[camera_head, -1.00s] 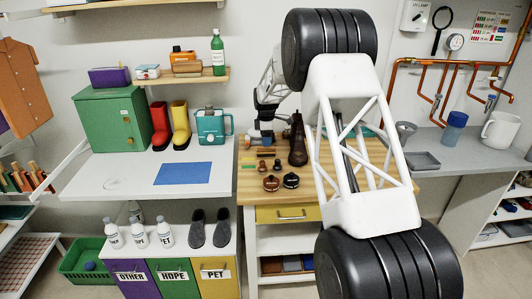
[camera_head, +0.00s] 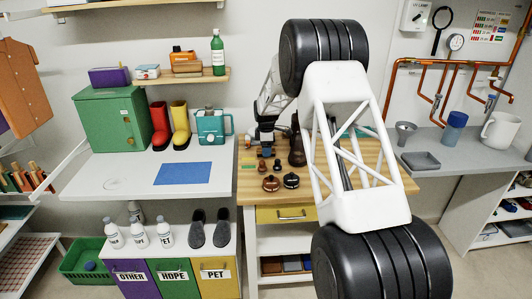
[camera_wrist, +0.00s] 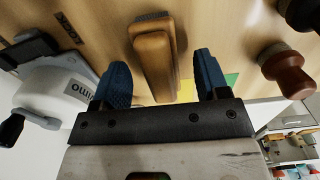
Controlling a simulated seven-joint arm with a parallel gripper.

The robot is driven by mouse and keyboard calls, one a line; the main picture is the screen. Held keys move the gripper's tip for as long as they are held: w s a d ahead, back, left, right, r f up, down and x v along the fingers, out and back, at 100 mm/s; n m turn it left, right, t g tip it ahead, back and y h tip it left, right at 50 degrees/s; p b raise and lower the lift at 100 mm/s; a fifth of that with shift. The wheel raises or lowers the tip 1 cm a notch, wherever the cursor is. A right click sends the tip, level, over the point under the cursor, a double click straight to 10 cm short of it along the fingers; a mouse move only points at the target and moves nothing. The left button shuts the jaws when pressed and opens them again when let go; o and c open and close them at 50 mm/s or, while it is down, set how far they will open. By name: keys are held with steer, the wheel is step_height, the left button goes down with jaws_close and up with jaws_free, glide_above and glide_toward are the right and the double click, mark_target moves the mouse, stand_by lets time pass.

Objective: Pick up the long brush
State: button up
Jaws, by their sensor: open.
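A long wooden brush (camera_wrist: 153,58) with a rounded tan back and darker bristles along its side lies on the wooden worktop in the wrist view. My gripper (camera_wrist: 160,66) is open, with one blue fingertip on each side of the brush and a gap to both. In the head view my gripper (camera_head: 266,150) is small, over the left part of the wooden bench, and it hides most of the brush there. I cannot tell its exact height above the worktop.
A dark reddish-brown round-handled tool (camera_wrist: 286,68) lies right of the gripper in the wrist view. A grey-white device with a black knob (camera_wrist: 52,92) stands close on the left. Two round knobbed brushes (camera_head: 281,182) and a tall dark brown object (camera_head: 297,153) share the bench.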

stand_by(0.3)
steer(key=c, duration=1.1)
steer(key=shift+r, duration=5)
